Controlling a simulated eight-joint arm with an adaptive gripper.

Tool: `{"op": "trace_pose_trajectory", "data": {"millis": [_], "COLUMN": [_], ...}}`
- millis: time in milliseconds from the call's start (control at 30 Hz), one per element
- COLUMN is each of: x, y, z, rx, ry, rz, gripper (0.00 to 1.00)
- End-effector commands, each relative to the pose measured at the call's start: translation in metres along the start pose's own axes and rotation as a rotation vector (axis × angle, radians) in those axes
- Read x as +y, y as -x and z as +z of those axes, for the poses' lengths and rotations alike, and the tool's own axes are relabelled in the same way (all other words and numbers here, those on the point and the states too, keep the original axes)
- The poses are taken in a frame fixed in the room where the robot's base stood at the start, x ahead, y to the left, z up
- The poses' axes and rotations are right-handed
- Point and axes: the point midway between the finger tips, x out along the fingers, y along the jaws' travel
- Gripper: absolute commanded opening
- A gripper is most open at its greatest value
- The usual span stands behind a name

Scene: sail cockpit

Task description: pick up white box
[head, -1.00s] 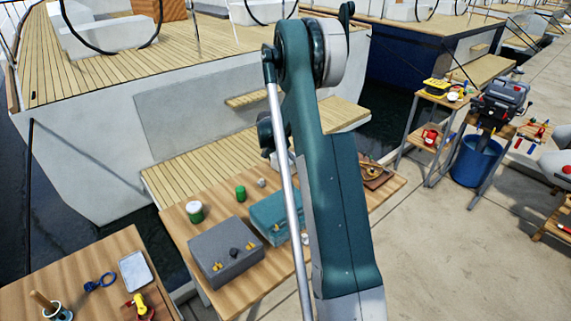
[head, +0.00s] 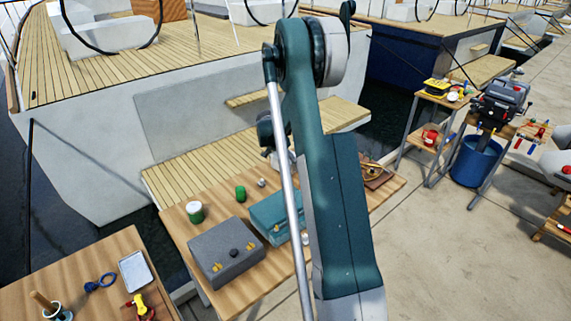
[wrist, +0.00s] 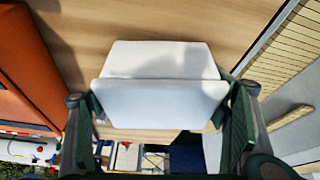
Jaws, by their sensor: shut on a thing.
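The white box (wrist: 160,103) is in the middle of the wrist view, with a pale top face and a front face below it. My gripper (wrist: 163,108) has one dark green finger at each side of the box and is shut on it. Wooden tabletop shows behind the box; I cannot tell whether the box touches it. In the head view my arm hides the gripper and most or all of the box.
The wooden table (head: 268,292) holds a grey case (head: 228,255), a teal case (head: 270,218) and green-sided cans (head: 195,211). An orange object (wrist: 30,75) lies left of the box in the wrist view. A pale boat hull (head: 95,165) stands behind the table.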

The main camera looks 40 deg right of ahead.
Motion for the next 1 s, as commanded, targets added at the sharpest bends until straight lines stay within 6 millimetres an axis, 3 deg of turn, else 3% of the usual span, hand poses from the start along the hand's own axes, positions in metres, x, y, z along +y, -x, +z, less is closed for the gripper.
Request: {"op": "trace_pose_trajectory", "data": {"millis": [600, 1000], "x": [0.000, 0.000], "y": [0.075, 0.087], "z": [-0.031, -0.036], "rx": [0.000, 0.000], "ry": [0.000, 0.000], "rz": [0.000, 0.000], "gripper": [0.58, 0.58]}}
